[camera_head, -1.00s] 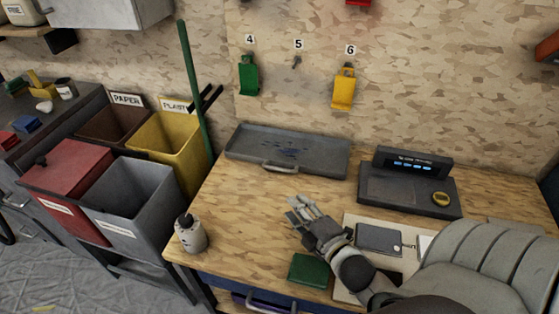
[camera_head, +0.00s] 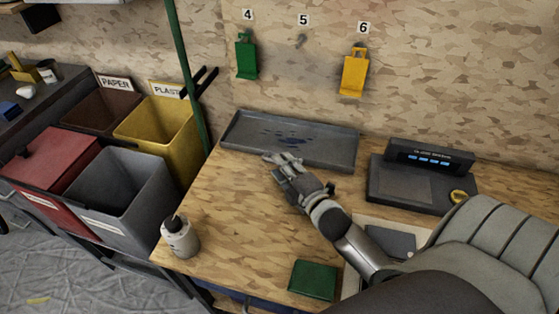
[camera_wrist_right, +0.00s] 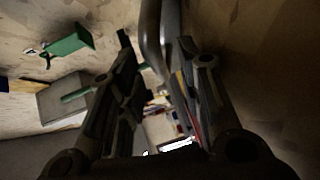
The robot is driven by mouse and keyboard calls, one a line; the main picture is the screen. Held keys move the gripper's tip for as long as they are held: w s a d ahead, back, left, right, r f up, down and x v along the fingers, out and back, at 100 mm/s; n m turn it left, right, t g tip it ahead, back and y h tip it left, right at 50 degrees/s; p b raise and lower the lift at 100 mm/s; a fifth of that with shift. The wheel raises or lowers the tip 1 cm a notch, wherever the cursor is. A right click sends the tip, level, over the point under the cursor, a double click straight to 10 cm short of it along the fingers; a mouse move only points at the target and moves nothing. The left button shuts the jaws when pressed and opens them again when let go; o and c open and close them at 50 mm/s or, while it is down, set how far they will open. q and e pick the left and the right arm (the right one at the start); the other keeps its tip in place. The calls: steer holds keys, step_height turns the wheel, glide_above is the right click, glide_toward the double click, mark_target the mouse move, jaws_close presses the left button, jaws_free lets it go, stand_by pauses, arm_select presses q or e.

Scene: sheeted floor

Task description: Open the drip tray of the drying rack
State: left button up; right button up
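The grey, shallow drip tray (camera_head: 325,148) lies on the wooden bench against the back wall, with dark blue stains on its floor. No separate drying rack can be told from it. My right gripper (camera_head: 283,160) is at the tray's front edge and covers its front handle. In the right wrist view, a grey curved bar (camera_wrist_right: 152,35), likely this handle, shows between the two spread fingertips of the right gripper (camera_wrist_right: 155,40). The fingers look open around it, and I cannot tell whether they touch it. My left gripper is in neither view.
A black device with a display (camera_head: 428,160) stands right of the tray. A white bottle (camera_head: 180,238) stands at the bench's left edge. A green box (camera_head: 312,281) and a dark notebook (camera_head: 390,241) lie near the front. Bins (camera_head: 120,195) stand left of the bench.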

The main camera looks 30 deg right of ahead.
steer(key=shift+w+d+f, duration=0.1)
steer(key=shift+w, duration=1.2)
steer(key=c, duration=0.4)
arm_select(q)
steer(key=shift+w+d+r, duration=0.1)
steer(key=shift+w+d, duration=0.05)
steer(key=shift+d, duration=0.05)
arm_select(e)
steer(key=shift+f, duration=0.1)
jaws_close()
